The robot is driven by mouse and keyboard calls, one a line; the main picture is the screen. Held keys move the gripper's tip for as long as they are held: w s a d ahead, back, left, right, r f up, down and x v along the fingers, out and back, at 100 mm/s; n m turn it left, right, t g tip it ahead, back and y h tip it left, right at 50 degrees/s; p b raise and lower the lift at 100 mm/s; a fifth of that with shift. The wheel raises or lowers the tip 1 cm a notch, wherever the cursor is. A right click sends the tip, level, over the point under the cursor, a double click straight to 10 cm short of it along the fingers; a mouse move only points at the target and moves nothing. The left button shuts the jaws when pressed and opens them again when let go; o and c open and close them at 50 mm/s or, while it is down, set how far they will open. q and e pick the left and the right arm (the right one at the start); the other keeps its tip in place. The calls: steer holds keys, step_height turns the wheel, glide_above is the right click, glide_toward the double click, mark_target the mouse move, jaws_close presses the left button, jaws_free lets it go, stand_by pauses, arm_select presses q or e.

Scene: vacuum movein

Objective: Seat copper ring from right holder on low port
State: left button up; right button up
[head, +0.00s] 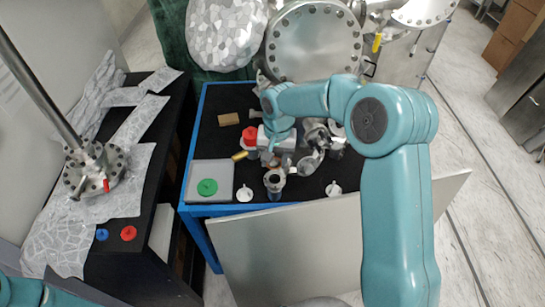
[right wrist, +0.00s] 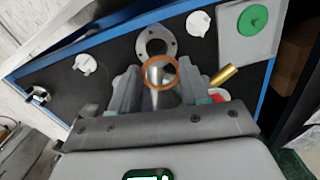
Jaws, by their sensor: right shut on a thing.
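My right gripper (right wrist: 158,82) is shut on a copper ring (right wrist: 160,58), which sits between its fingertips. The ring's hole shows a shiny metal part behind it. A grey round flange with bolt holes, likely the low port (right wrist: 155,36), lies just beyond the ring; they overlap slightly in the picture, and I cannot tell the height between them. In the head view this port (head: 274,180) stands near the table's front edge, and my right gripper (head: 275,143) points down behind it. A white holder (head: 333,189) stands right of the port, empty as far as I see. My left gripper is out of view.
Another white holder (head: 245,194) and a grey tray with a green disc (head: 207,187) are left of the port. A red cap (head: 250,136), a brass cylinder (head: 240,156) and metal fittings (head: 312,160) crowd the area around the gripper. A large chamber (head: 315,45) stands behind.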

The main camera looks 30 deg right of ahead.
steer(key=f, duration=0.1)
steer(key=f+b, duration=0.1)
steer(key=shift+s+d+f+b, duration=0.15)
steer(key=shift+d+f+b, duration=0.05)
steer(key=shift+f+b, duration=0.1)
steer(key=f+b, duration=0.1)
steer(key=f, duration=0.2)
steer(key=shift+w+b, duration=0.2)
steer(key=shift+b, duration=0.15)
steer(key=shift+d+f+b, duration=0.1)
steer(key=shift+f+b, duration=0.25)
steer(key=shift+f, duration=0.05)
steer(key=shift+s+f, duration=0.1)
steer(key=shift+a, duration=0.25)
steer(key=shift+d, duration=0.2)
